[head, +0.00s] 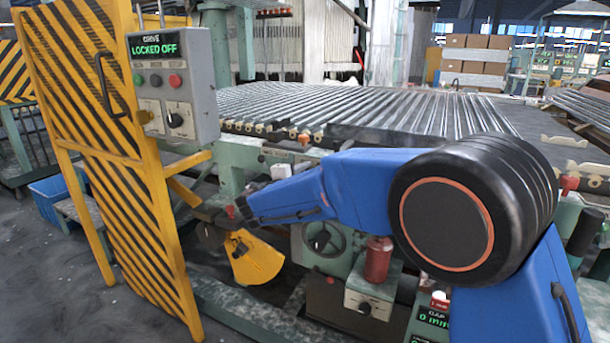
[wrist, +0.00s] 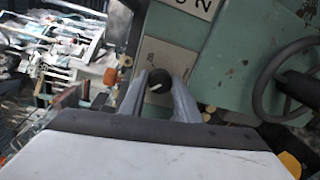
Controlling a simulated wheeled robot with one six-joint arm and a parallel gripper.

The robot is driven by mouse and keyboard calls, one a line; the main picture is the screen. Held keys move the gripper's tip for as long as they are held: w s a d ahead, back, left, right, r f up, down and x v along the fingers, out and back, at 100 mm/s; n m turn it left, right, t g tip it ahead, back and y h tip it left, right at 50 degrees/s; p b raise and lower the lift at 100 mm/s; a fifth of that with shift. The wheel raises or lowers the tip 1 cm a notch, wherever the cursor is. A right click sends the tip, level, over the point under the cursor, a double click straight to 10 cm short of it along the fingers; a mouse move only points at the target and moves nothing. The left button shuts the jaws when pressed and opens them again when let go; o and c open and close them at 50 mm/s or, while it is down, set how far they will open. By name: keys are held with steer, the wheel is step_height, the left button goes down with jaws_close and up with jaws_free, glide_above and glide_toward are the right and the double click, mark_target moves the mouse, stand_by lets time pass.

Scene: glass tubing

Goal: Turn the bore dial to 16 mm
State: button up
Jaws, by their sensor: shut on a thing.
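A round black dial (wrist: 159,86) with a short pale pointer mark sits on a beige plate (wrist: 153,57) in the wrist view. My gripper (wrist: 161,80) is shut on the dial, with one grey finger on each side of it. I cannot read any scale or a 16 mm mark around it. In the head view my blue arm reaches left to a dark wrist beside the green machine, and I cannot make out the fingers or the gripped dial there.
A green machine with a handwheel (wrist: 288,82) is right of the dial. In the head view, a yellow-black striped gate (head: 105,170) and a grey control box reading LOCKED OFF (head: 172,85) stand left. A yellow guard (head: 252,258) hangs below my wrist.

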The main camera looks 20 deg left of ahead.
steer(key=o, duration=1)
steer(key=shift+a, duration=0.1)
steer(key=s, duration=0.5)
steer(key=s+a, duration=0.1)
steer(key=s, duration=0.5)
steer(key=s+r, duration=0.1)
steer(key=s, duration=0.5)
steer(key=shift+s+a, duration=0.15)
steer(key=shift+s, duration=0.05)
